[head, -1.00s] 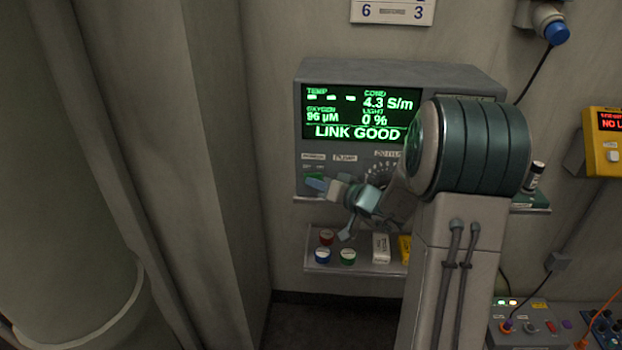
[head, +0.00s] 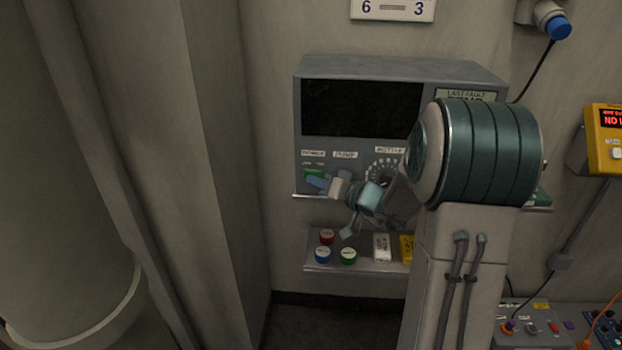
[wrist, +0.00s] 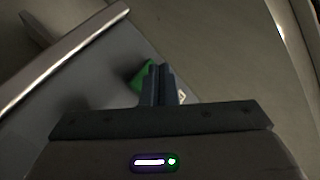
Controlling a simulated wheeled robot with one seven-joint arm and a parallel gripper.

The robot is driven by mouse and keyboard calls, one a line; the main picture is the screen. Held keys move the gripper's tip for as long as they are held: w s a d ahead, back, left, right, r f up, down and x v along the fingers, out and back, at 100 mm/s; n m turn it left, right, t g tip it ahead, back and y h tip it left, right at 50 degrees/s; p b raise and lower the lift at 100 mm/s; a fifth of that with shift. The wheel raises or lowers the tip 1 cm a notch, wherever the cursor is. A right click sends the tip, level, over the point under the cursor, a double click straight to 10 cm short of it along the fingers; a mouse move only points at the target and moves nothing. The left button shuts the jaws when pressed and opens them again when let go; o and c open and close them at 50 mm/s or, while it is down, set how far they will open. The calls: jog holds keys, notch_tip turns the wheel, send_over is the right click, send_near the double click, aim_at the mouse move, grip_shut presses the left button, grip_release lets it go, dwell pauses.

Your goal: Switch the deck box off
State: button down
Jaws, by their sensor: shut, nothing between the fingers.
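The deck box (head: 400,72) is a grey wall unit in the head view, and its screen (head: 360,108) is dark. A green switch (head: 313,174) sits at its lower left under the POWER label (head: 313,153). My gripper (head: 312,184) is shut and empty, its fingertips at the green switch. In the wrist view the shut fingers (wrist: 158,72) lie against or right beside the green switch (wrist: 139,76); whether they touch is unclear. My arm hides the right part of the box's front.
A shelf (head: 350,268) below holds red, blue and green capped jars (head: 322,255), a white block and a yellow item. A yellow wall unit (head: 605,140) hangs at the right. A wall fold (head: 215,150) stands close on the left.

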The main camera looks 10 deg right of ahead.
jog(key=shift+s, duration=0.15)
jog(key=shift+a, duration=0.1)
jog(key=shift+s+a+b, duration=0.2)
jog(key=shift+s+b, duration=0.75)
jog(key=shift+s, duration=0.3)
jog(key=shift+s+a+b, duration=0.2)
jog(key=shift+s+b, duration=0.75)
jog(key=shift+s, duration=0.25)
